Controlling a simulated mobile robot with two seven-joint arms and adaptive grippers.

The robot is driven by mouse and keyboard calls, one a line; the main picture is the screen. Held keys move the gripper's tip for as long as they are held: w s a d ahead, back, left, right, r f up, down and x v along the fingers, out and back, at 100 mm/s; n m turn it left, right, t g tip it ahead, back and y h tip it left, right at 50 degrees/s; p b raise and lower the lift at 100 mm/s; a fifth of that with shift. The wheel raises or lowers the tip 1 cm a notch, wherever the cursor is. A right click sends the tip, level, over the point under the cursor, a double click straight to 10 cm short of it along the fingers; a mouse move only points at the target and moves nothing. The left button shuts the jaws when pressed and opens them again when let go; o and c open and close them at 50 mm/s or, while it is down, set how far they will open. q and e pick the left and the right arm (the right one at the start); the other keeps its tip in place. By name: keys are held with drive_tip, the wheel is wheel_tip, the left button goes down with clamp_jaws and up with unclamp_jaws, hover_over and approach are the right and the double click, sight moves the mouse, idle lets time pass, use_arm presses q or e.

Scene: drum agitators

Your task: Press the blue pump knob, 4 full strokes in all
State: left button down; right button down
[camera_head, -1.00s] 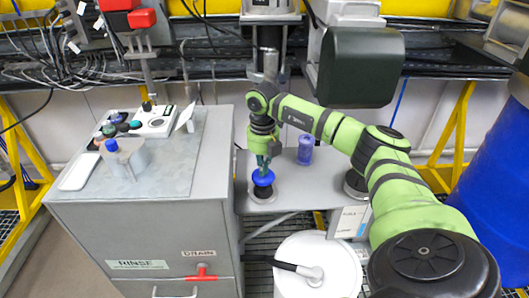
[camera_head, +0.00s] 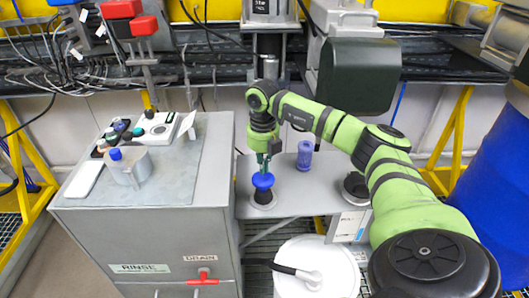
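The blue pump knob (camera_head: 263,181) is a rounded cap above a dark round collar (camera_head: 263,199) on the grey shelf beside the cabinet. My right gripper (camera_head: 263,164) points straight down over the knob, its fingers close together and the tips at the knob's top. Whether they press on it or only sit just above cannot be told. The fingers look shut with nothing between them. My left gripper is out of view.
A blue bottle (camera_head: 305,155) stands right of the knob. A white drum (camera_head: 318,270) is below the shelf, a blue barrel (camera_head: 500,165) far right.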

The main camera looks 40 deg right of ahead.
sight(263, 177)
drive_tip(key=shift+f, duration=0.1)
drive_tip(key=shift+s+f+b, duration=0.1)
drive_tip(key=shift+f+b, duration=1.5)
drive_tip(key=shift+f, duration=1)
drive_tip(key=shift+r, duration=0.1)
drive_tip(key=shift+r+p, duration=2.1)
drive_tip(key=shift+r, duration=0.5)
wheel_tip(263, 177, up, 6)
drive_tip(key=p, duration=0.4)
drive_tip(key=shift+p, duration=0.4)
